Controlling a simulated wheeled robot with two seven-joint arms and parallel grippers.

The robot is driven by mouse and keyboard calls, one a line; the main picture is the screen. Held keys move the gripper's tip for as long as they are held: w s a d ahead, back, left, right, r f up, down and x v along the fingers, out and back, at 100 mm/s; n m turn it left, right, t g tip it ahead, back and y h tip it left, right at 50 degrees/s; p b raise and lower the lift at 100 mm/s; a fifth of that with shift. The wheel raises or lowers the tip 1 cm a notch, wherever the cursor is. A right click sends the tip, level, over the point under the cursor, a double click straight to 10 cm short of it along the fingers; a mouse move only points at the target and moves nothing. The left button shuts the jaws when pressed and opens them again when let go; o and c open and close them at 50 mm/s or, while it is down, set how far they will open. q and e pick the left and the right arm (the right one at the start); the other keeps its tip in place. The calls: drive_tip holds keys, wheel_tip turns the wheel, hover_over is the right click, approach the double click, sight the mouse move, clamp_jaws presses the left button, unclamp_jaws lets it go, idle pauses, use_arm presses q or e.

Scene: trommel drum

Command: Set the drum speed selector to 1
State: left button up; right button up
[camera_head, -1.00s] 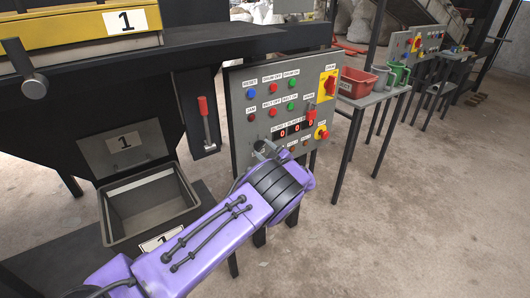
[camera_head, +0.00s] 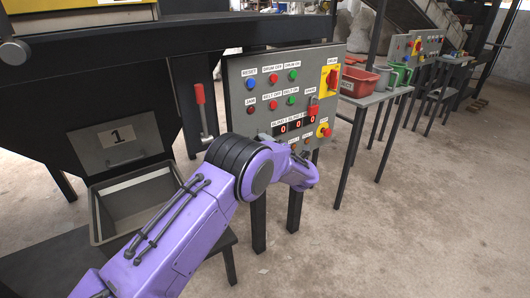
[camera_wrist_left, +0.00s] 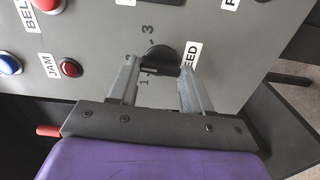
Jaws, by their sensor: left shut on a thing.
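The speed selector is a black knob (camera_wrist_left: 160,58) on the grey control panel (camera_head: 237,100). In the left wrist view it sits between the fingers of my left gripper (camera_wrist_left: 159,70), which is shut on it. The digits 1 and 3 and part of a SPEED label show around the knob. I cannot tell clearly which digit it points to. In the head view my purple left wrist hides the knob and the fingertips. My right gripper is not in view.
The panel also carries several push buttons, a red-and-yellow DRUM switch (camera_head: 331,81), red displays and an emergency button (camera_head: 323,130). A red-handled lever (camera_head: 201,98) stands left of the panel. A grey bin (camera_head: 140,200) sits below the chute. A table with a red tub (camera_head: 358,82) stands right.

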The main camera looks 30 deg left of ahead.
use_arm(q)
drive_tip(key=shift+f+n+b, duration=0.2)
drive_tip(key=shift+n+b, duration=6.2)
drive_tip(key=shift+b, duration=0.4)
drive_tip(key=o, duration=1.1)
drive_tip(key=shift+c, duration=0.2)
drive_tip(key=shift+r, duration=0.1)
